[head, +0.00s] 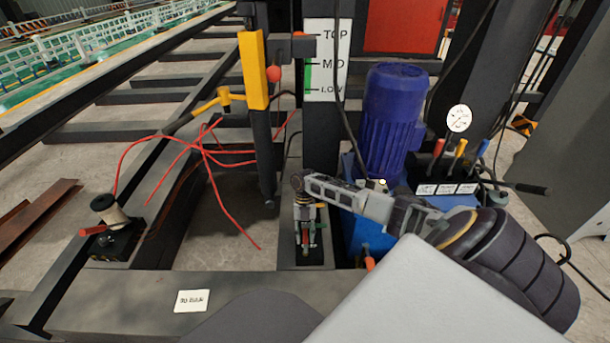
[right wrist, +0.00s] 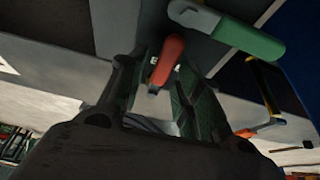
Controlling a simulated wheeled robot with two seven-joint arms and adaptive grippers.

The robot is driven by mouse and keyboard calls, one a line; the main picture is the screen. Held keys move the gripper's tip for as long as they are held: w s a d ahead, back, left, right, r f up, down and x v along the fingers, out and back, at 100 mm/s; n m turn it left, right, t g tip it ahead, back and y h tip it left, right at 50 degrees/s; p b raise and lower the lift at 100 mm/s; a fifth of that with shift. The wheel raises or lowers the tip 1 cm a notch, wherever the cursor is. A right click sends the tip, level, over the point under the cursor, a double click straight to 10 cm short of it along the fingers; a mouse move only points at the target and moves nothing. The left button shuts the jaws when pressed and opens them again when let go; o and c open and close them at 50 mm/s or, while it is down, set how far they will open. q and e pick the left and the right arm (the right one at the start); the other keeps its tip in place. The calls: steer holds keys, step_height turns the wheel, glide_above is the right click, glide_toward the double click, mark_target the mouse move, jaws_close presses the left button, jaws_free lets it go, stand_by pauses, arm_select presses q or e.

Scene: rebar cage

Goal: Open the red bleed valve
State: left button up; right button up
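The red bleed valve handle (right wrist: 167,60) shows in the right wrist view as a short red lever. It lies between the finger pads of my right gripper (right wrist: 158,88), which look apart with a gap around it; I cannot tell whether either pad touches it. In the head view my right gripper (head: 308,212) points down over a small valve assembly (head: 309,252) on the black frame. The gripper hides much of that assembly. My left gripper is not in view.
A green handle (right wrist: 262,44) sits close beside the red one in the right wrist view. The blue motor (head: 394,115) stands right of the valve, with coloured levers (head: 460,148) beyond.

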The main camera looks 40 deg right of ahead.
steer(key=v, duration=1.2)
stand_by(0.5)
steer(key=shift+s+m, duration=0.1)
steer(key=shift+m, duration=0.3)
